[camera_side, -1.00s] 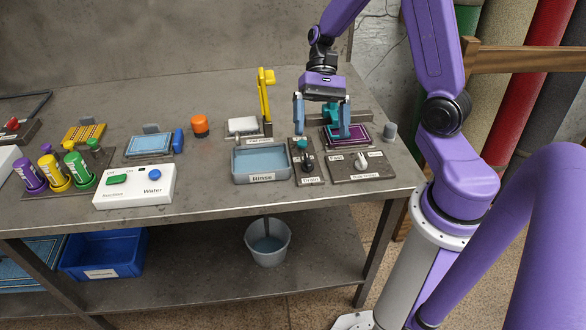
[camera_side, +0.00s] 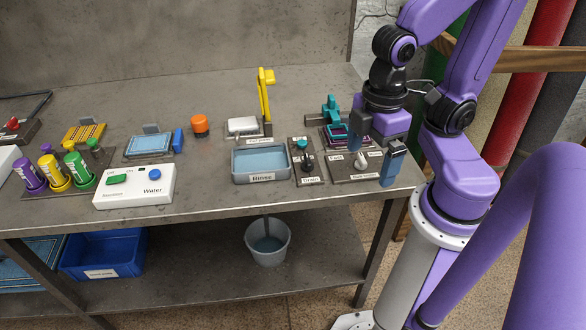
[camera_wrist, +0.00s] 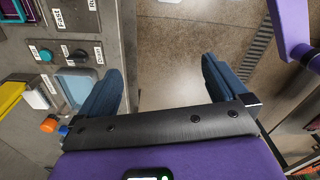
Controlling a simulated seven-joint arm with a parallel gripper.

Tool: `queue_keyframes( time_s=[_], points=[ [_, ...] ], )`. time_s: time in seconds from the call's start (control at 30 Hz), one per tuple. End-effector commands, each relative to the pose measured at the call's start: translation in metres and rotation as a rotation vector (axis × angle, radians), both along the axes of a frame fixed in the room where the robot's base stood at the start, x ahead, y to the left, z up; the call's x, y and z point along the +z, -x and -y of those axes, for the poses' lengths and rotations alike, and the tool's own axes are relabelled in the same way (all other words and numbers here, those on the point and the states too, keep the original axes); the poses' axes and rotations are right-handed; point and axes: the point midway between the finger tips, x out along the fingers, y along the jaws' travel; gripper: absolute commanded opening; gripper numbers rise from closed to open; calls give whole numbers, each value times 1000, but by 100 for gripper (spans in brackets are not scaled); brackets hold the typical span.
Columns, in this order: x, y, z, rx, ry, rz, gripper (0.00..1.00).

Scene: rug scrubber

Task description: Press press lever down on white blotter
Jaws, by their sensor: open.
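The yellow press lever (camera_side: 265,95) stands upright at the back middle of the table. In the wrist view the lever (camera_wrist: 11,97) and the white blotter (camera_wrist: 37,98) show at the left edge. My gripper (camera_side: 373,163) is open and empty over the table's right front part, well right of the lever and apart from it. In the wrist view its two blue fingers (camera_wrist: 160,75) are spread wide with floor between them.
A rinse tray (camera_side: 262,177) of water stands in front of the blotter. A drain panel (camera_side: 308,170) and a knob panel (camera_side: 345,172) lie right of it. A teal handle (camera_side: 331,108) stands behind the knob panel. An orange cap (camera_side: 200,126) sits to the left.

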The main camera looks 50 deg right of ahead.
Motion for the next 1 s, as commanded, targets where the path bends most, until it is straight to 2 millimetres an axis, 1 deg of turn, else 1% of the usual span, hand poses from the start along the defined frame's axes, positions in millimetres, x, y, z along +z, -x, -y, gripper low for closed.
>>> queue_keyframes(
  time_s=[0.1, 0.17, 0.23, 0.37, 0.5, 0.57, 0.67, 0.83, 0.93, 1.0],
  points=[
    [0, 2, 0, 25, -5, 10, 98],
    [-1, 1, 1, -13, 3, -10, 98],
    [-3, -2, 2, -101, 18, -56, 98],
    [-8, -12, 6, -360, 52, -198, 98],
    [-12, -26, 7, -675, 62, -384, 98],
    [-13, -35, 7, -805, 55, -468, 98],
    [-14, -52, 7, -1019, 31, -609, 98],
    [-14, -91, 14, -1365, -57, -856, 98],
    [-14, -120, 25, -1556, -137, -1007, 98],
    [-14, -141, 37, -1681, -211, -1112, 98]
  ],
)
